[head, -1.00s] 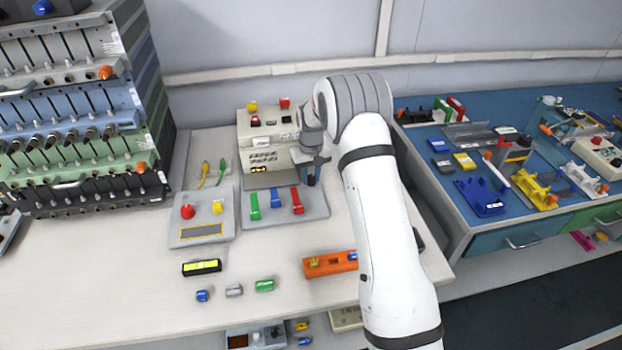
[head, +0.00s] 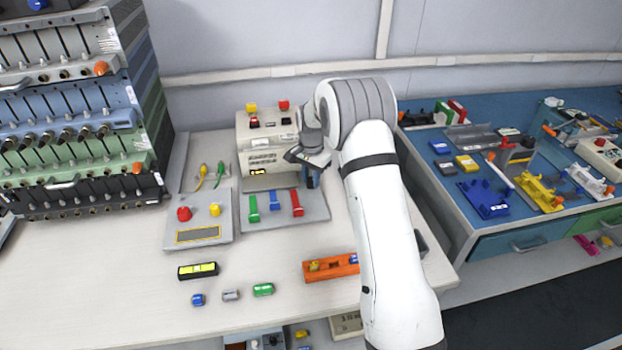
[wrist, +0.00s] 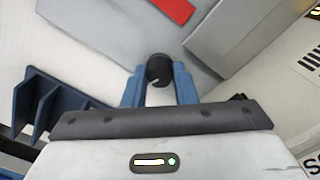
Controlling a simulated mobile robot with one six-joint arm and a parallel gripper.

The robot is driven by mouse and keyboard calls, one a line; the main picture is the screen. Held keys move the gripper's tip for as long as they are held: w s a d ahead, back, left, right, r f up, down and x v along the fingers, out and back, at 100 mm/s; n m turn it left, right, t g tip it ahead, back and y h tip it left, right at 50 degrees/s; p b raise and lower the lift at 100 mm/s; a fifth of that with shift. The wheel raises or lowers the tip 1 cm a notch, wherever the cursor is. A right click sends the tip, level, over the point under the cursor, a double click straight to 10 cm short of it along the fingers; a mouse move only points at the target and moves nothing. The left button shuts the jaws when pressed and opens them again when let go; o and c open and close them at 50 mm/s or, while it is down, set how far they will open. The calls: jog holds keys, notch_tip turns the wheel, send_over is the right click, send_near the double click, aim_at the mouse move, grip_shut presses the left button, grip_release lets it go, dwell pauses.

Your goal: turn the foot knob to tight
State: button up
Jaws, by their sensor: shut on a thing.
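The foot knob, a small round black knob (wrist: 159,70), stands in the wrist view between the two blue fingers of my gripper (wrist: 160,88). The fingers are shut on it from both sides. A small pale line shows on the knob, but I cannot read any tight or loose marking. In the head view my gripper (head: 312,178) points down at the right front of the beige instrument box (head: 262,150). The knob cannot be made out there, as the gripper covers it.
A grey plate (head: 262,214) with green, blue and red levers lies left of and in front of my gripper. A red lever (wrist: 172,8) shows in the wrist view. A panel with red and yellow knobs (head: 206,236) lies left. The front bench has free room.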

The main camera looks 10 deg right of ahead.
aim_at(311, 179)
jog(key=m, duration=0.6)
jog(key=shift+b, duration=0.4)
jog(key=m, duration=0.5)
jog(key=shift+m, duration=0.4)
jog(key=shift+r, duration=0.1)
jog(key=o, duration=1)
notch_tip(311, 179, up, 8)
jog(key=shift+f, duration=0.15)
